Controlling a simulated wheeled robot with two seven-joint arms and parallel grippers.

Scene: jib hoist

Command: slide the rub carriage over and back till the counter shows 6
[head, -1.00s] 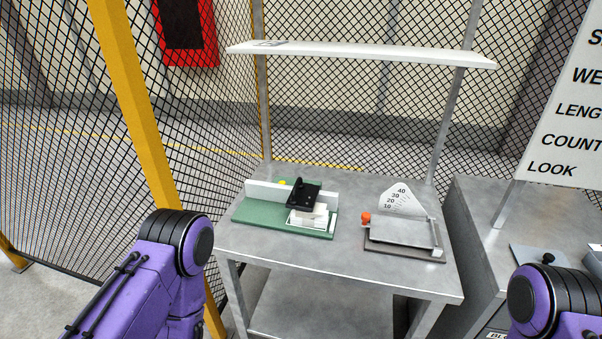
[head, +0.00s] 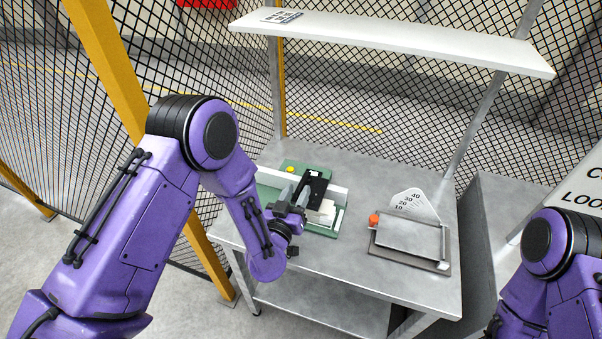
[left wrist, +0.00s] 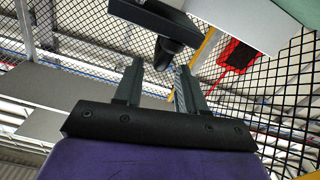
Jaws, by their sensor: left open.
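The rub tester has a green base (head: 267,193) with a white rail along it, on the left of the metal table. No counter reading is legible. My right arm shows at the lower right, its gripper out of view.
A grey gauge with an orange knob (head: 374,219) and a numbered scale (head: 412,204) stands right of the tester. A white shelf (head: 390,42) spans above the table (head: 352,262). A yellow post (head: 110,75) and mesh fence are at left.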

